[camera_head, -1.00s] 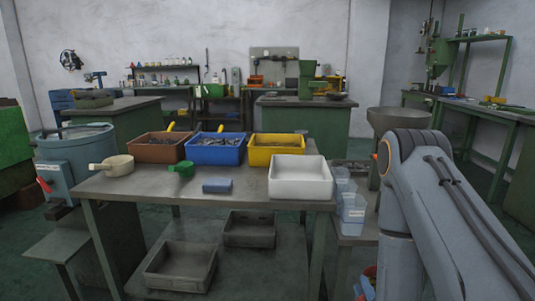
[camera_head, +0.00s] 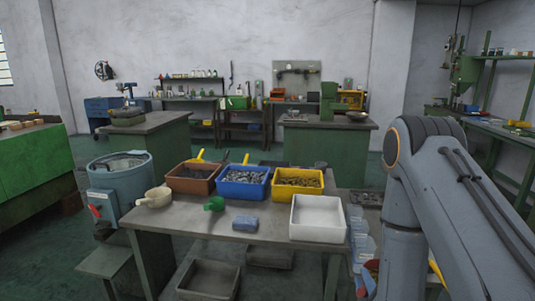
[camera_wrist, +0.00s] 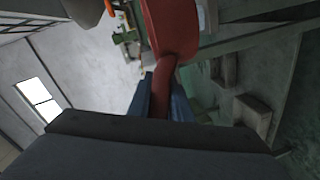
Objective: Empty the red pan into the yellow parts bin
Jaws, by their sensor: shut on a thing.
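In the wrist view the red pan (camera_wrist: 174,28) is at the top, tilted in the sideways picture. My gripper (camera_wrist: 162,92) is shut on its red handle. The inside of the pan is hard to make out. In the head view the yellow parts bin (camera_head: 323,184) stands at the back right of the table's row of bins, with brownish small parts in it. My gripper is not clearly visible in the head view, so its distance from the bin cannot be told.
A blue bin (camera_head: 243,192) and a brown bin (camera_head: 193,188) stand left of the yellow one. A white tray (camera_head: 318,232) sits in front. A beige pan (camera_head: 154,198), a green scoop (camera_head: 214,204) and a blue block (camera_head: 246,223) lie on the metal table (camera_head: 185,220).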

